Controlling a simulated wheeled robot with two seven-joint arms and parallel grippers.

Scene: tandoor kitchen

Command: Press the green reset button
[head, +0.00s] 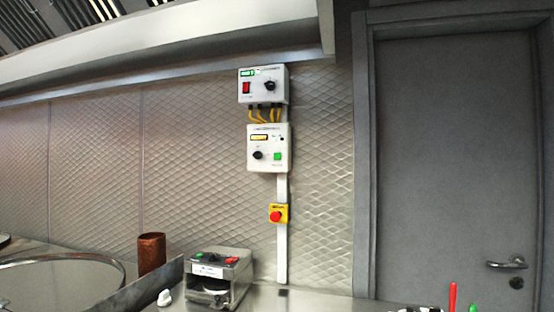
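A green square button (278,156) sits at the lower right of the lower white control box (267,138), which is fixed to the quilted steel wall. A black knob (257,155) is left of the button, and a small yellow-framed display is above. Another green control (200,256) shows on the sloped top of a steel box (228,280) on the counter, beside a black and a red one. I cannot read which is labelled reset. Neither of my grippers shows in the head view.
An upper white box (279,95) with a red switch and black knob is joined by yellow cables. A red emergency stop (275,216) on yellow hangs below. A copper-coloured cylinder (152,253) stands left. A grey door (450,150) is right. Red and green items show at lower right.

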